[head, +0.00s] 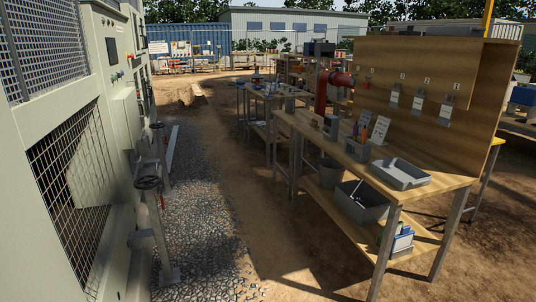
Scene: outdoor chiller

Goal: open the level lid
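I cannot make out a level lid for certain. The pale chiller cabinet (118,110) stands along the left side, seen at a steep angle. Its front carries small boxes and panels, one with a dark window (112,51), too small and oblique to tell which has a lid or whether one is open. Neither of my grippers is in view.
A dark handwheel (148,183) on a post stands beside the cabinet. A wooden workbench (440,182) with a grey tray (401,174) and a tool board (425,75) is at right. Gravel (200,220) and bare dirt between them are mostly clear.

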